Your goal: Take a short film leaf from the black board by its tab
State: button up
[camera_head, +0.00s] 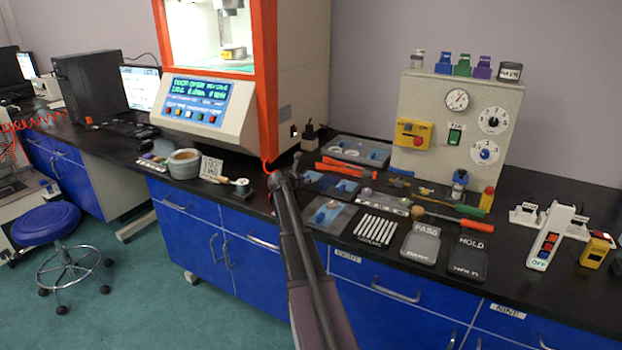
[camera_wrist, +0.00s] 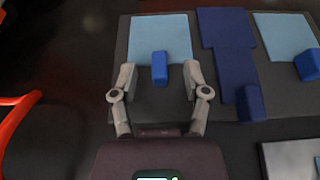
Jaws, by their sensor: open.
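In the wrist view, the black board (camera_wrist: 175,106) lies under my gripper (camera_wrist: 159,76). A short light-blue film leaf (camera_wrist: 160,32) lies on it, with a blue tab (camera_wrist: 159,64) at its near edge. My gripper is open, with one finger on each side of this tab; I cannot tell the height gap. A longer dark-blue leaf (camera_wrist: 228,45) with its own tab (camera_wrist: 250,101) lies to the right. Another light-blue leaf (camera_wrist: 285,35) with a blue tab (camera_wrist: 308,64) is at the far right. In the head view, my arm partly hides the board area.
Red-orange handles (camera_head: 338,166) lie behind the board area. White strips (camera_head: 376,229), a PASS tray (camera_head: 421,244) and a HOLD tray (camera_head: 468,257) are to the right. An orange-framed machine (camera_head: 210,105) stands at the back left. An orange-red curved object (camera_wrist: 18,110) is left in the wrist view.

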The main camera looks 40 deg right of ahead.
grip_shut()
jog(key=shift+r, duration=0.15)
notch_tip(320, 180, up, 3)
jog(key=p, duration=0.3)
jog(key=shift+r, duration=0.1)
jog(key=shift+s+r+p, duration=0.2)
jog(key=shift+r+p, duration=0.1)
jog(key=shift+p, duration=0.2)
jog(key=s+a, duration=0.2)
jog(key=s, duration=0.2)
jog(key=s+a, duration=0.3)
jog(key=s, duration=0.2)
jog(key=s+a+r+p, duration=0.1)
jog(key=s+a, duration=0.2)
jog(key=s, duration=0.1)
jog(key=shift+s+a, duration=0.1)
jog(key=shift+s, duration=0.05)
